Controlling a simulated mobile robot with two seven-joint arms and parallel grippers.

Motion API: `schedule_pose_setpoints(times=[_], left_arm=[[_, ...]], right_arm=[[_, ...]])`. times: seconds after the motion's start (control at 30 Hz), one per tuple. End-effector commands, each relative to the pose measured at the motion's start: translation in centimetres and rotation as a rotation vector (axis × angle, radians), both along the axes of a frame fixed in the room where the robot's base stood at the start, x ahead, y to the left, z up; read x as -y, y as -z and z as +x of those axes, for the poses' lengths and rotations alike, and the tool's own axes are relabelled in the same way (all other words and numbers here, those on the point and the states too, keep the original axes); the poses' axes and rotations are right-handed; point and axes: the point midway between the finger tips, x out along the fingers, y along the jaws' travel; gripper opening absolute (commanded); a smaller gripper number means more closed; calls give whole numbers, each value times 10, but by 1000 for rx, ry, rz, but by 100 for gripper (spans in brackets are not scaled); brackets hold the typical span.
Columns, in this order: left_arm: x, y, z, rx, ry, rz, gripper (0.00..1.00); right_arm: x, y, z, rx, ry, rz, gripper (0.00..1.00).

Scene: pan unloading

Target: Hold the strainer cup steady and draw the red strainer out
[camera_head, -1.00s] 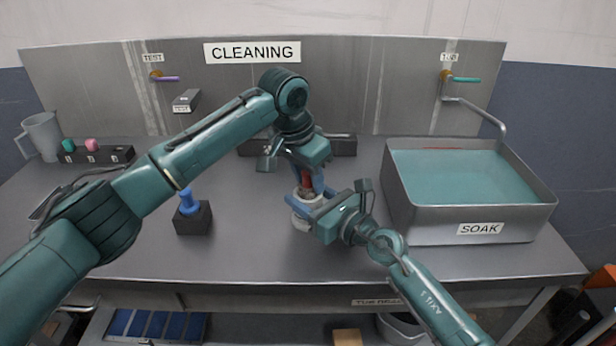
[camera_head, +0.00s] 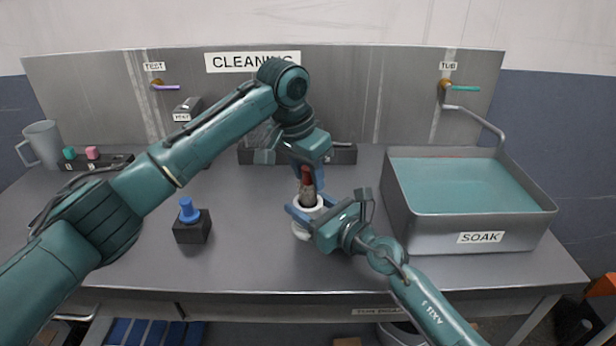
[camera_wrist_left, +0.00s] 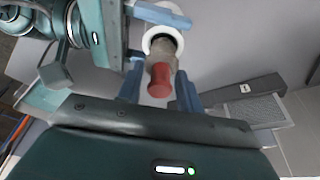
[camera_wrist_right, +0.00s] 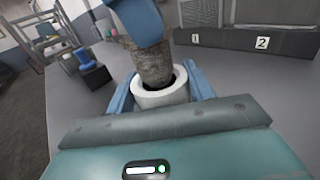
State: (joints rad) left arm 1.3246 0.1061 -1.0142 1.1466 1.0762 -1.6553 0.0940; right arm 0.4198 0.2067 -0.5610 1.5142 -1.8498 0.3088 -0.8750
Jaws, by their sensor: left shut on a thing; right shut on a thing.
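The red strainer (camera_head: 307,177) stands nearly upright with its grey-brown mesh body (camera_head: 308,194) showing above the white strainer cup (camera_head: 301,231). My left gripper (camera_head: 312,174) is shut on the strainer's red top, which shows between the fingers in the left wrist view (camera_wrist_left: 160,82). My right gripper (camera_head: 307,207) is shut around the cup near its rim. In the right wrist view the mesh (camera_wrist_right: 154,64) meets the cup's dark opening, with the white rim (camera_wrist_right: 160,98) around it. The mesh's lower end appears to be still inside the cup; its depth is hidden.
A soak tub (camera_head: 470,225) of teal liquid stands at the right. A blue-topped piece (camera_head: 189,212) sits in a black block (camera_head: 192,231) at the left. A numbered dark rack (camera_head: 340,154) is behind the grippers. A clear jug (camera_head: 42,144) stands at the far left. The front table is clear.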

Motion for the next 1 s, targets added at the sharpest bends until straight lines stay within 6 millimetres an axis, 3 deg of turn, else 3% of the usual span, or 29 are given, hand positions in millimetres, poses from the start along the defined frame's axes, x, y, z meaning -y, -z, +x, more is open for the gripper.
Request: schedule_pose_setpoints(times=[1.0], left_arm=[[0,-35,0,-1,1,1,11]], right_arm=[[0,1,0,-1,0,-1,26]])
